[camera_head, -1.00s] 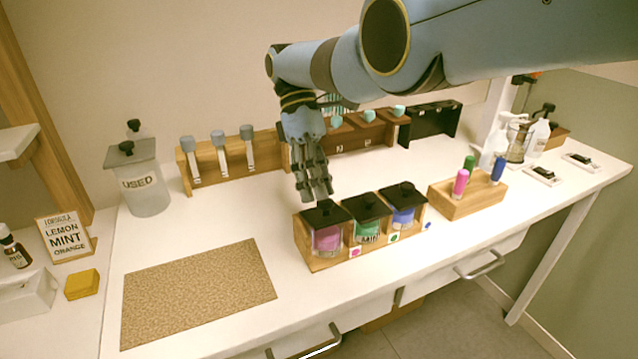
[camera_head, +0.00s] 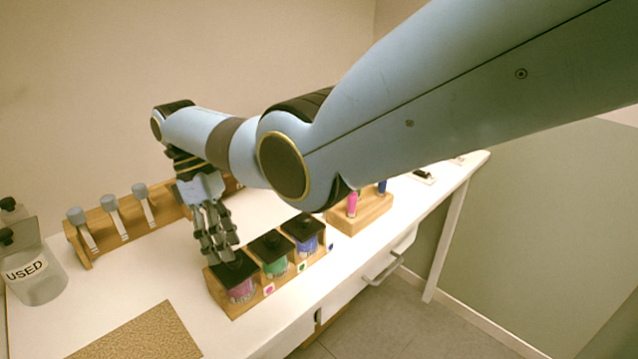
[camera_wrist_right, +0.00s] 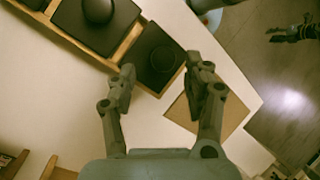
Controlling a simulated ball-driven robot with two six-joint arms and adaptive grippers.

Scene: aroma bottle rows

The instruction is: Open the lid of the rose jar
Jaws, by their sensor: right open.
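The jar with pink contents (camera_head: 240,291) stands at the left end of a wooden holder (camera_head: 232,308), under a black knobbed lid (camera_head: 233,270). I take it as the rose jar; its label is too small to read. My right gripper (camera_head: 223,258) is open, its fingers pointing down just above and behind this lid. In the right wrist view the lid (camera_wrist_right: 158,57) lies ahead of the open, empty fingers (camera_wrist_right: 160,85); contact is not visible. A dark fingered shape (camera_wrist_right: 295,32) at that view's upper right looks like my left gripper; its jaws are unclear.
Green (camera_head: 274,267) and blue (camera_head: 307,244) lidded jars stand close beside the pink one. A cork mat (camera_head: 140,335) lies at the front left. A clear container marked USED (camera_head: 35,275) stands at far left. A block with vials (camera_head: 360,214) is further right.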

